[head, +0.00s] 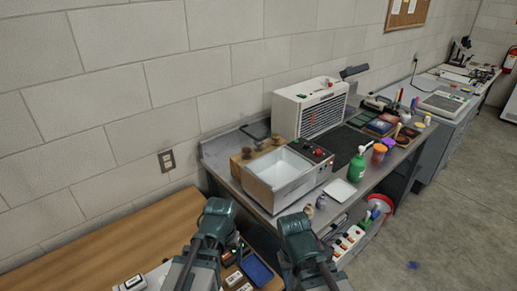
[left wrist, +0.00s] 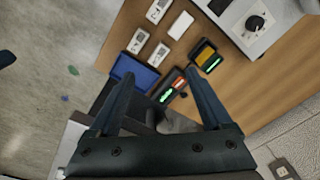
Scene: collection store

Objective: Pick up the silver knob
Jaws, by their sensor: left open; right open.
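I cannot clearly make out the silver knob. A small greyish rounded piece (head: 321,202) stands at the front edge of the steel bench in the head view, beside a small brown one (head: 308,211); it is too small to name surely. My left gripper (head: 217,226) is over the wooden table, left of the bench. In the left wrist view the left gripper (left wrist: 160,85) has its fingers wide apart with nothing held, above small dark devices with lit displays (left wrist: 168,90). My right gripper (head: 299,232) is open before the bench's front edge; its fingertips are hard to see.
The wooden table (head: 120,240) holds a blue tray (head: 257,268) and several small white devices (left wrist: 158,52). The steel bench carries an open basin (head: 278,170), a white vented unit (head: 312,107), a green bottle (head: 357,165) and a white dish (head: 340,193). The floor at right is largely clear.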

